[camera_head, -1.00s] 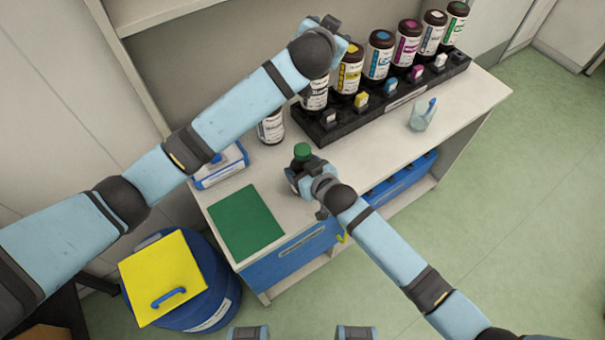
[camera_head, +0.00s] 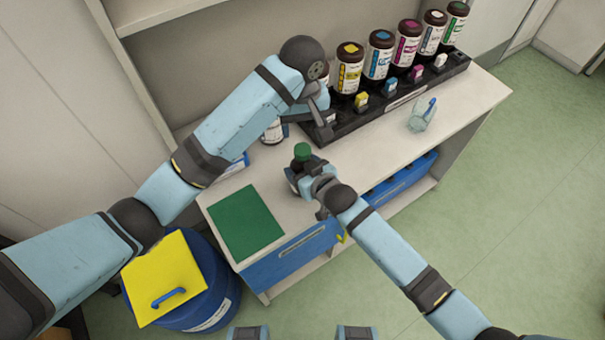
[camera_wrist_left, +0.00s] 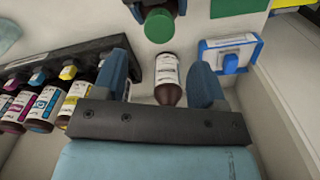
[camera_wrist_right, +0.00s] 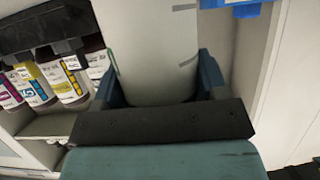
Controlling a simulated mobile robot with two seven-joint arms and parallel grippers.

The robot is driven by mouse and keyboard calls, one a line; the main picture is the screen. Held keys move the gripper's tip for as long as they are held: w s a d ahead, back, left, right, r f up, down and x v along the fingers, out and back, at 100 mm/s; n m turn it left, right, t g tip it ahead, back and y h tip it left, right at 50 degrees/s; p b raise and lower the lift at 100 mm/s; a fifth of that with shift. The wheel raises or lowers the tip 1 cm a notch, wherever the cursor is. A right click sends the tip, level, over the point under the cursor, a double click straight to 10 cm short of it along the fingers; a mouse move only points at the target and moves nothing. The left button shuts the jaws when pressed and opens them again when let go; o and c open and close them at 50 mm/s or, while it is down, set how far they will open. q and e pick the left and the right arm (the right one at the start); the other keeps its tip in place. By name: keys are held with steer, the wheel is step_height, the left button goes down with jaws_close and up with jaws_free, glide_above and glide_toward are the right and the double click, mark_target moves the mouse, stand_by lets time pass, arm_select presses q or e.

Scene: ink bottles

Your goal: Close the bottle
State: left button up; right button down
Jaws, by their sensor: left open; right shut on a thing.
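A dark bottle with a green cap (camera_head: 303,152) on top stands upright near the table's front edge. I cannot tell how tightly the cap sits. My right gripper (camera_head: 301,178) is shut on this bottle's body, and in the right wrist view the pale bottle side (camera_wrist_right: 155,50) fills the space between the fingers. My left gripper (camera_head: 318,118) is open and empty, above and behind the bottle. In the left wrist view the green cap (camera_wrist_left: 159,26) lies just beyond the open fingers, apart from them.
A brown bottle with a white label (camera_wrist_left: 167,72) stands behind, partly hidden by my left arm. A black rack (camera_head: 395,100) holds several ink bottles at the back. A glass beaker (camera_head: 421,118) stands right. A green mat (camera_head: 246,222) lies left, near a blue-white box (camera_wrist_left: 231,52).

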mark_target(302, 149)
arm_select(q)
steer(key=shift+f, duration=4)
steer(key=shift+c, duration=0.2)
steer(key=c, duration=0.9)
steer(key=m, duration=0.3)
steer(key=o, duration=1)
